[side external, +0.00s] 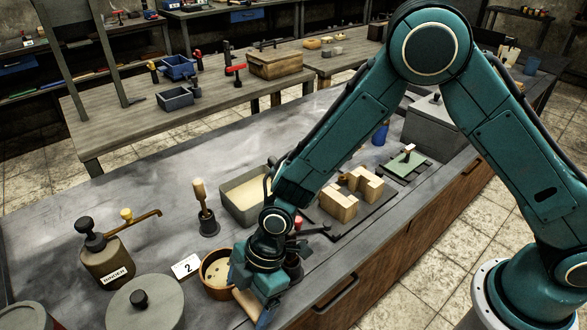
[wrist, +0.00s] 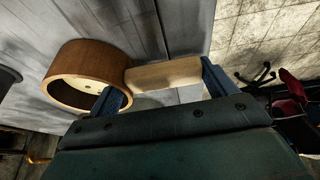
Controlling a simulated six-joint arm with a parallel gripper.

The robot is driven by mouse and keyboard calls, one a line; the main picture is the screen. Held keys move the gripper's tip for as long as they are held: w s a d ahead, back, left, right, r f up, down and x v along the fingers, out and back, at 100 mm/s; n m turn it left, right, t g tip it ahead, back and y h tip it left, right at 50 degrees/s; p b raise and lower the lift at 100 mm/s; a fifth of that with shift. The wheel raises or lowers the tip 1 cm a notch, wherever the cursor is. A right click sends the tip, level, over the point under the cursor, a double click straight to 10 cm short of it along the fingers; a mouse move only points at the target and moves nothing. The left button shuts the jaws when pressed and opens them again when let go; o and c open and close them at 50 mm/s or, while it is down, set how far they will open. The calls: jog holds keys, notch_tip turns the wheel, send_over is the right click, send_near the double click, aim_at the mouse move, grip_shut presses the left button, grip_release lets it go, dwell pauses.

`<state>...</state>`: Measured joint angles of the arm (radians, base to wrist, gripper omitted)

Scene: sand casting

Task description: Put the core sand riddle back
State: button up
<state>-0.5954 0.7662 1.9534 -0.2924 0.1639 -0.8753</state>
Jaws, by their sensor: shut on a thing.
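The core sand riddle (side external: 208,284) is a round wooden-sided sieve with a pale, dotted mesh and a straight light-wood handle. It is at the front of the grey bench in the side view, partly hidden by my wrist. My gripper (side external: 250,303) is shut on the handle, low near the bench's front edge. In the wrist view the riddle's brown ring (wrist: 92,68) is to the left, and its pale handle lies between the two blue fingers (wrist: 163,80). I cannot tell whether the riddle touches the bench.
A number 2 card (side external: 186,265) is beside the riddle. A sand tray (side external: 240,210) and pale core blocks (side external: 340,203) on a dark plate are behind and right of my wrist.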

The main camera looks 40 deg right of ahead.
jog(key=shift+f, duration=0.1)
jog(key=o, duration=1)
jog(key=shift+o, duration=0.2)
jog(key=v, duration=1.2)
